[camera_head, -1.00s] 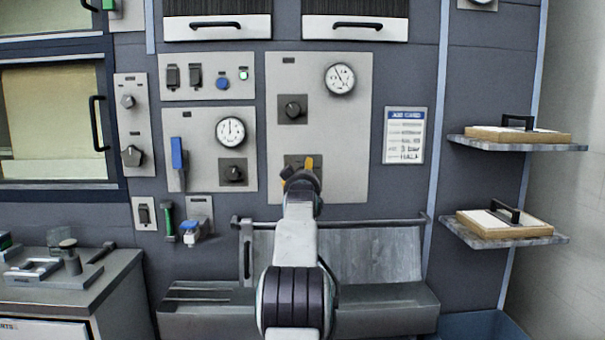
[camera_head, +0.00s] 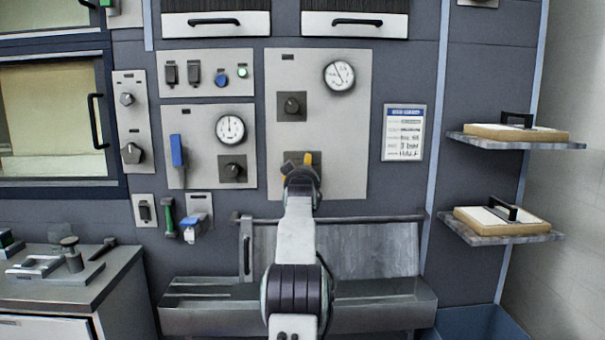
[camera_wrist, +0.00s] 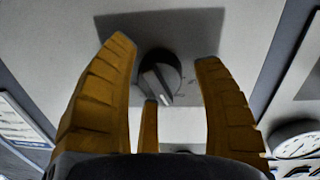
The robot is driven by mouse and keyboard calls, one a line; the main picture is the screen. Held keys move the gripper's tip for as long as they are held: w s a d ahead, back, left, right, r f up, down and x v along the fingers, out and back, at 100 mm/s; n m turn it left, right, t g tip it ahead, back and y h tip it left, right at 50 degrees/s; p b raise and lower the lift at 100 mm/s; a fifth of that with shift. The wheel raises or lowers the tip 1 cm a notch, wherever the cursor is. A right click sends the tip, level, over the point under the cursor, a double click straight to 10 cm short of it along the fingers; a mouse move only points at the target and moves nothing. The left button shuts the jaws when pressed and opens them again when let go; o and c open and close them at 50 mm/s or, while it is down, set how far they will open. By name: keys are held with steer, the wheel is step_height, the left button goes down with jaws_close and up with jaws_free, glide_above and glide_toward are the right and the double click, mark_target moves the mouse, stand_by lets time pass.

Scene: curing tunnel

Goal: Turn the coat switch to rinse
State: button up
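A dark round knob (camera_wrist: 158,78) with a pale pointer line is on a dark square plate (camera_wrist: 150,25) in the wrist view. No readable label shows which setting it points to. My gripper (camera_wrist: 164,55) has its yellow fingers apart on either side of the knob, with a gap to each; whether they reach over it is hard to tell. In the head view my gripper (camera_head: 298,160) is at the lower square plate (camera_head: 316,184) of the tall light panel (camera_head: 340,130), and my arm hides the knob there.
Above on the same panel are another knob (camera_head: 292,106) and a gauge (camera_head: 338,76). A panel with a blue lever (camera_head: 177,150) and a second gauge (camera_head: 230,128) stands to the left. A notice (camera_head: 403,133) hangs to the right. A metal trough with a rail (camera_head: 370,219) lies below.

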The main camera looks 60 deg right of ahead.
steer(key=c, duration=1.1)
steer(key=shift+r+m, duration=0.1)
steer(key=shift+m, duration=0.3)
steer(key=m+p, duration=0.2)
steer(key=m, duration=0.1)
steer(key=shift+a+r, duration=0.1)
steer(key=shift+r, duration=0.05)
steer(key=shift+m+p, duration=0.7)
steer(key=shift+m, duration=1)
steer(key=shift+w, duration=0.1)
steer(key=o, duration=1)
steer(key=shift+o, duration=1.2)
